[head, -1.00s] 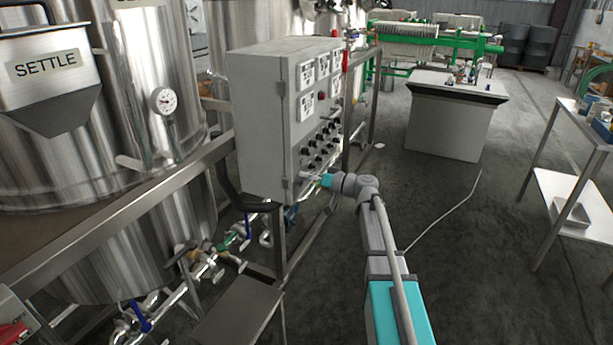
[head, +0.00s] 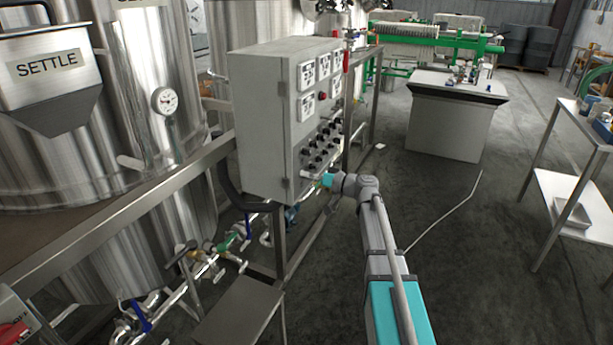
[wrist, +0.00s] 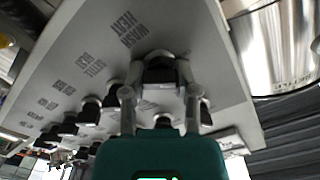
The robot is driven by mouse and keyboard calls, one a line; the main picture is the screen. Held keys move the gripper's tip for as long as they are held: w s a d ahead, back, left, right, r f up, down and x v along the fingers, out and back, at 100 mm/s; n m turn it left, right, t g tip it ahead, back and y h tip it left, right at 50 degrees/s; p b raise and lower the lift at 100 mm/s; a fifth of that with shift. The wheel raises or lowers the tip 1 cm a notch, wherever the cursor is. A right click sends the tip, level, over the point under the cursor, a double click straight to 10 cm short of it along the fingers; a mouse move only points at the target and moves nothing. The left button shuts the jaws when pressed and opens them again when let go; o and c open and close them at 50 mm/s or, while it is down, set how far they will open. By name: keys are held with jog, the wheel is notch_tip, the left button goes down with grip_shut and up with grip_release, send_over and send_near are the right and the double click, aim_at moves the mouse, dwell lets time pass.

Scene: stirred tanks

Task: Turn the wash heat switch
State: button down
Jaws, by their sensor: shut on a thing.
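The wash heat switch (wrist: 160,70) is a black knob on the grey control panel, under a label reading "WASH HEAT" that appears upside down in the wrist view. My gripper (wrist: 160,92) is shut on this knob, with one finger on each side of it. In the head view my gripper (head: 318,180) is at the lower front of the grey control box (head: 262,120), small and partly hidden by my wrist. The knob it holds cannot be made out there.
Several other black knobs (head: 323,145) sit close by on the same panel, with meters above. Pipes and valves (head: 225,245) run below the box. A steel tank marked SETTLE (head: 55,160) stands at left. The floor (head: 470,260) to the right is open up to a steel shelf (head: 570,190).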

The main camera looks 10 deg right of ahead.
jog(key=m, duration=0.7)
jog(key=shift+d+f, duration=0.1)
jog(key=shift+d, duration=0.05)
dwell(0.4)
jog(key=shift+c, duration=1.8)
grip_release()
jog(key=v, duration=1.2)
